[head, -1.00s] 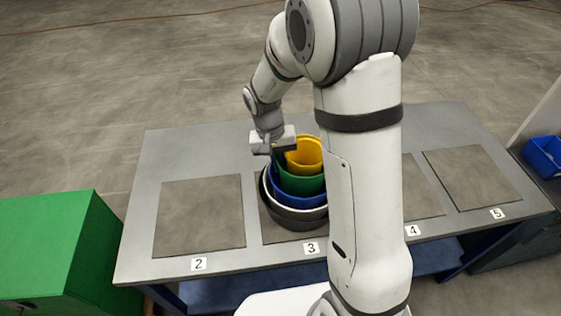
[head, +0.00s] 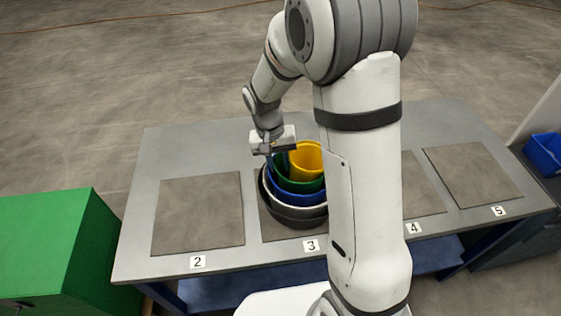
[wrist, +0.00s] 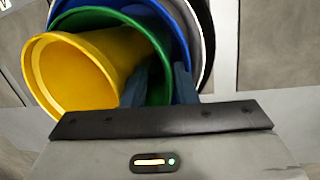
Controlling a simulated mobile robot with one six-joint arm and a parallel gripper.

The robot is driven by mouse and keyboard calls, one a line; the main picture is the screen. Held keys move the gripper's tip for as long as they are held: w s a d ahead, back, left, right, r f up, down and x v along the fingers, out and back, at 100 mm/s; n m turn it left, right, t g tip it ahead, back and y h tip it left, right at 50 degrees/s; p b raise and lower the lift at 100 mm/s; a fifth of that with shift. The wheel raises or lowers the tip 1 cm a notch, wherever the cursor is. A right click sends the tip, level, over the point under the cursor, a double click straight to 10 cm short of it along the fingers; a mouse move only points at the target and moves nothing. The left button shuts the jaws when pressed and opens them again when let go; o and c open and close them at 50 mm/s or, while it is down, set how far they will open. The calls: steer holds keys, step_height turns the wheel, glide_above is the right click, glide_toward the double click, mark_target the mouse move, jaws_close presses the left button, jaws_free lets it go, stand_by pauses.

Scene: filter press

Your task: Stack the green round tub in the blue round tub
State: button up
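The green round tub (head: 298,186) sits inside the blue round tub (head: 298,198) in a nested stack on pad 3. A yellow tub (head: 309,160) stands inside the green one, towards its right side, and rises above it. My gripper (head: 278,159) is at the back left of the stack, fingers pointing down. In the wrist view its two fingers (wrist: 161,86) are apart on either side of the green tub's wall (wrist: 160,78), with a gap around it. The blue tub (wrist: 181,50) shows behind the outer finger. My arm hides part of the stack's right side.
The blue tub rests in a white tub (head: 300,210) within a dark grey tub (head: 295,222). Pad 2 (head: 198,215) and pad 5 (head: 470,178) are empty; my arm partly covers pad 4 (head: 423,187). A green cabinet (head: 50,245) stands left, a blue bin (head: 545,153) right.

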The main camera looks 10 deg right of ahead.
steer(key=shift+r, duration=0.1)
steer(key=shift+r+p, duration=0.35)
steer(key=shift+p, duration=0.1)
step_height(320, 180, up, 11)
steer(key=w+a, duration=0.1)
steer(key=a, duration=0.1)
steer(key=s+d+r+t+y, duration=0.1)
steer(key=s+d, duration=0.3)
steer(key=s, duration=0.5)
steer(key=s+d+r+n+t, duration=0.1)
steer(key=s+d+r+t, duration=0.2)
steer(key=s, duration=0.6)
steer(key=shift+d+r+t+y+b, duration=0.3)
steer(key=shift+d+y+b, duration=0.1)
steer(key=shift+d, duration=0.65)
